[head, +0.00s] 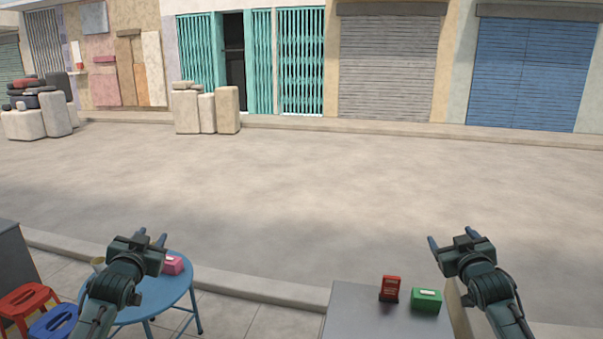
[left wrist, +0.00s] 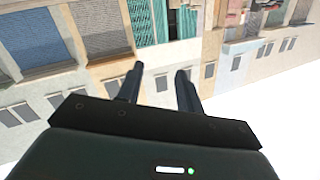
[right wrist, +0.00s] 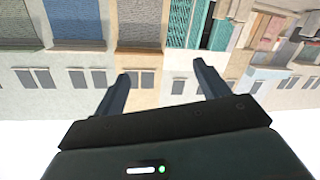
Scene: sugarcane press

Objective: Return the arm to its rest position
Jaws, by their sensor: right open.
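My left gripper (head: 152,236) is raised at the lower left of the head view, in front of the blue round table. In the left wrist view its two fingers (left wrist: 159,80) stand apart with nothing between them. My right gripper (head: 451,237) is raised at the lower right, beyond the right edge of the grey counter in the picture. In the right wrist view its fingers (right wrist: 160,72) are spread wide and empty. Both wrist views show only building fronts and sky past the fingers.
The blue table (head: 178,294) holds a pink box (head: 173,265). A grey counter (head: 350,318) carries a red box (head: 390,288) and a green box (head: 426,300). Red (head: 27,300) and blue (head: 53,321) stools stand at lower left.

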